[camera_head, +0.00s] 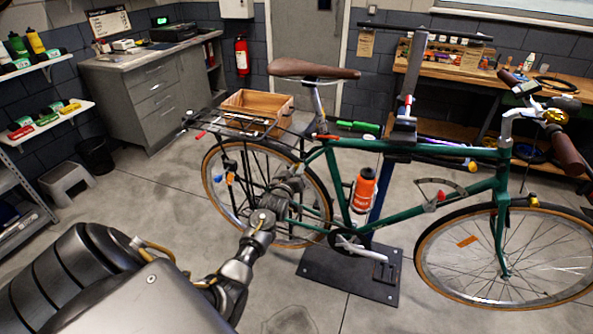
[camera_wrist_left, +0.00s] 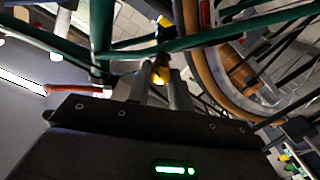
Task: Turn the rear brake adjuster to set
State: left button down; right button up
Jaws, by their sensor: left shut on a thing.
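The green bicycle (camera_head: 400,148) is held in a repair stand. My left arm reaches to its rear part, and my left gripper (camera_head: 296,178) is beside the frame near the rear wheel (camera_head: 212,185). In the left wrist view a small yellow adjuster (camera_wrist_left: 160,73) sits under a green frame tube (camera_wrist_left: 190,42). The two fingers of my left gripper (camera_wrist_left: 159,84) are closed on it, one on each side. In the head view the gripper and arm hide the adjuster. My right gripper is not in view.
The stand's dark base plate (camera_head: 345,277) lies under the bike. A wooden crate (camera_head: 258,107) sits on the rear rack. An orange bottle (camera_head: 363,190) is on the frame.

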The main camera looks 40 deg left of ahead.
pick_arm(q)
jog(key=shift+f+n+p, duration=0.15)
jog(key=shift+n+p, duration=1.15)
jog(key=shift+n, duration=6.3)
jog(key=c, duration=1.3)
grip_release()
jog(key=shift+o, duration=0.2)
